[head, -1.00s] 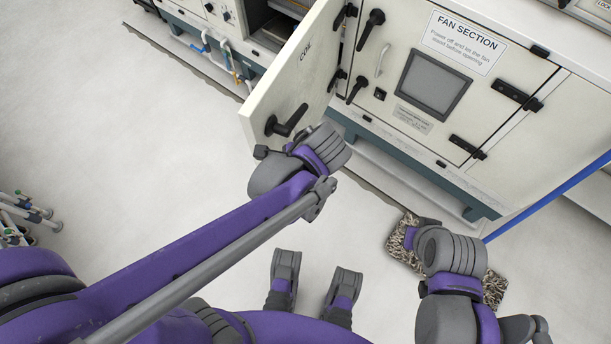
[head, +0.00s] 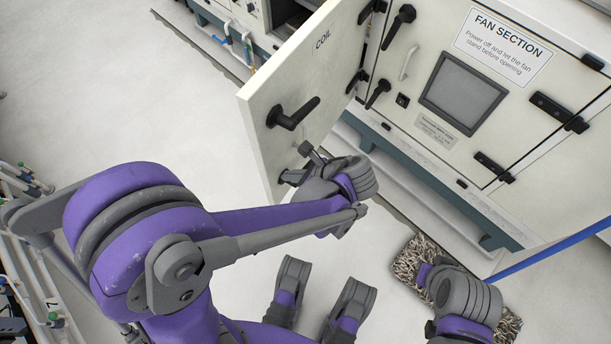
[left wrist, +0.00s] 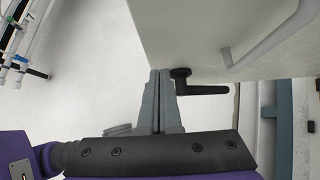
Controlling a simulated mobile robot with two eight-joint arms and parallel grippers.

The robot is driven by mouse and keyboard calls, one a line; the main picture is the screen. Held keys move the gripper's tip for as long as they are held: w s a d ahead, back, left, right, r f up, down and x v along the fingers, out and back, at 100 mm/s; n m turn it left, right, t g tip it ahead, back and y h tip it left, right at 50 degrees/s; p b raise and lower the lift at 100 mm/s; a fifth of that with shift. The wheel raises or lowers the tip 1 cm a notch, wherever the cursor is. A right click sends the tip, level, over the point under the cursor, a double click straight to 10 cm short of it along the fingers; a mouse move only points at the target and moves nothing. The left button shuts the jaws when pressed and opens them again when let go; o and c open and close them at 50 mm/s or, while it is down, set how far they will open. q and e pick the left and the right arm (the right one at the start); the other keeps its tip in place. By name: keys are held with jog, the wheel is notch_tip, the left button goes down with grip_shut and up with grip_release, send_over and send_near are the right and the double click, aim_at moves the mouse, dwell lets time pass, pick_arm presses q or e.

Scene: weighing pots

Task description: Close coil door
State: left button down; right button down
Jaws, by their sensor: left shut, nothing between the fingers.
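The coil door (head: 335,85), a white panel marked COIL, stands swung open from the cabinet, hinged on its right side next to the fan section. It carries a black latch handle (head: 292,113). My left gripper (head: 308,180) is at the door's lower free corner, partly hidden by its own wrist. In the left wrist view its fingers (left wrist: 160,88) are shut and empty, close beside a black handle (left wrist: 200,88) on the door (left wrist: 200,30); touching cannot be told. My right gripper (head: 440,280) is low at the right, its fingers not clear.
The fan section (head: 500,90) with its window and latches is right of the door. A shaggy mop (head: 410,260) with a blue pole lies on the floor at right. Pipes on a rack (head: 25,180) stand at left. The floor left of the door is clear.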

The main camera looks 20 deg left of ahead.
aim_at(272, 170)
pick_arm(q)
jog(key=shift+w+a+r, duration=0.1)
jog(key=shift+w+a, duration=0.1)
jog(key=shift+a, duration=1.3)
